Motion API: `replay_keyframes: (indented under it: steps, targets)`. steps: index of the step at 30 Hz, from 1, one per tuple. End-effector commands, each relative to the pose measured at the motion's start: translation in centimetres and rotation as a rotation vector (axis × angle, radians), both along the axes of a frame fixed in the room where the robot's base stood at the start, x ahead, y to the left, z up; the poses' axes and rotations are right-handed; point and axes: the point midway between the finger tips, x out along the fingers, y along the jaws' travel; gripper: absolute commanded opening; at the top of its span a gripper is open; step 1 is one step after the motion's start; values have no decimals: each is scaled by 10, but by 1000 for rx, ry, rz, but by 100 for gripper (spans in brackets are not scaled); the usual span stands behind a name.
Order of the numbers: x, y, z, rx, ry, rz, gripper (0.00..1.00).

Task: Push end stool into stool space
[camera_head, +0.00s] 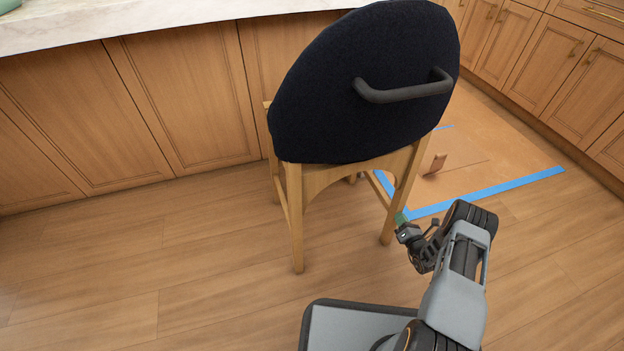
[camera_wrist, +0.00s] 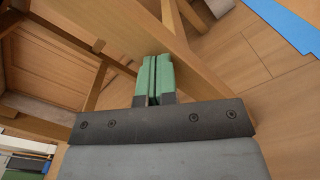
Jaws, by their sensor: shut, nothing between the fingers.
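The stool (camera_head: 365,85) has a dark navy padded back with a dark bar handle (camera_head: 403,90) and light wooden legs. It stands upright on the floor in front of the island, its back towards me. My gripper (camera_head: 401,217) is low beside the stool's right near leg (camera_head: 398,196). In the wrist view, its green fingers (camera_wrist: 153,78) are shut together with nothing between them, right up close to a wooden part of the stool (camera_wrist: 130,35). I cannot tell whether they touch it. The stool hides the floor and the island panels behind it.
The island has a pale countertop (camera_head: 130,22) and wooden panels (camera_head: 180,95). Blue tape (camera_head: 490,192) marks the floor at the right, around a brownish sheet with a small wooden block (camera_head: 434,164). Cabinets (camera_head: 540,60) line the back right. The floor left of the stool is clear.

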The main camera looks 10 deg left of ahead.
Motion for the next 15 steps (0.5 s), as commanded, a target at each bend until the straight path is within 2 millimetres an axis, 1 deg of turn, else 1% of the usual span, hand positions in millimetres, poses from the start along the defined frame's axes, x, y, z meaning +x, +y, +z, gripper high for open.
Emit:
replay_keyframes:
  steps: [1,15]
  targets:
    - [4,6,-1,-2,-1,13,0]
    - [26,16,-2,-2,0,13,0]
